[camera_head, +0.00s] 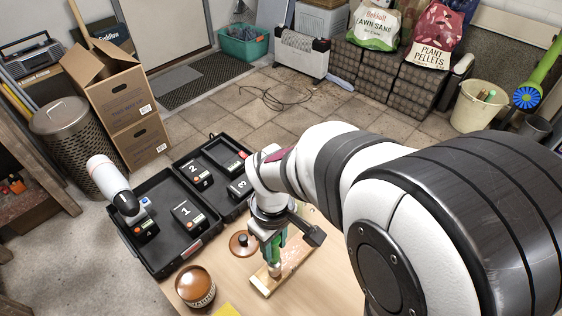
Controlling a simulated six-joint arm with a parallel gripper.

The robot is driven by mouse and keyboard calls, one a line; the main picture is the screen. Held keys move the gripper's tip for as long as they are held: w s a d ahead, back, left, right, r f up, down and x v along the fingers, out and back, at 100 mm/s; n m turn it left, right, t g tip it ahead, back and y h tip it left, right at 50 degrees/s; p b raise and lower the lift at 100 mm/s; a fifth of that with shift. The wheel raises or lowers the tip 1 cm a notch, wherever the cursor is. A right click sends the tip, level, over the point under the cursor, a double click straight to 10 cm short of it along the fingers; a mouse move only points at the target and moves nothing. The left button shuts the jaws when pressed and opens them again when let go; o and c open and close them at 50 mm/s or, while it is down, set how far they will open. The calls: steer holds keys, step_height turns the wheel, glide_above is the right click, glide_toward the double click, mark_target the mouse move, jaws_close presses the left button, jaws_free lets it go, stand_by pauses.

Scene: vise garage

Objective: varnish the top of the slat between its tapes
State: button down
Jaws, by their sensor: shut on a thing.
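The slat (292,264) is a pale wooden strip lying on the wooden bench at the lower middle. A yellowish band, perhaps tape, shows at its near left end; its far end is partly hidden by my gripper and arm. My gripper (277,241) is over the slat, pointing down, shut on a green-handled brush (276,252). The brush's pale tip is at or just above the slat's top; I cannot tell if it touches. An open pot with brown contents, likely varnish (195,283), stands to the left. A brown round lid (243,244) lies behind it.
An open black case (178,261) with numbered black blocks and a white-and-black tool lies left of the bench area. A yellow piece (226,310) lies at the front edge. My arm covers the right side. Cardboard boxes (128,108) and a bin (75,140) stand behind.

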steer(key=shift+s+a, duration=1.45)
steer(key=shift+a, duration=0.25)
steer(key=shift+w+d, duration=5.95)
steer(key=shift+w, duration=0.05)
steer(key=shift+s+a, duration=5.7)
steer(key=shift+a, duration=0.3)
step_height(320, 180, up, 8)
steer(key=shift+s, duration=0.1)
